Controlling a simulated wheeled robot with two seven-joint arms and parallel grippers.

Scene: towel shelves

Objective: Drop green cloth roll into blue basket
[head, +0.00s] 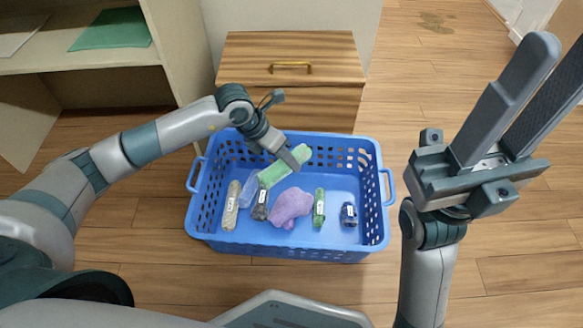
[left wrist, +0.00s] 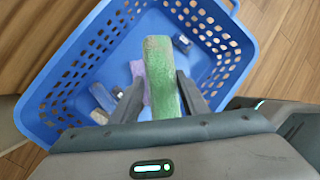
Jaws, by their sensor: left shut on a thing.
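The green cloth roll (head: 285,166) is held by my left gripper (head: 293,160) over the back part of the blue basket (head: 265,243). In the left wrist view the green roll (left wrist: 162,75) sits between the two fingers of my left gripper (left wrist: 163,98), with the blue basket (left wrist: 62,68) below it. Whether the roll touches anything in the basket I cannot tell. My right gripper (head: 530,110) is raised at the right, its two fingers apart with nothing between them.
In the basket lie a purple cloth (head: 290,206), a beige roll (head: 231,205), a dark roll (head: 261,205), a smaller green roll (head: 319,208) and a dark blue item (head: 348,213). A wooden drawer cabinet (head: 290,95) stands behind. A shelf (head: 80,62) holds a green towel (head: 112,28).

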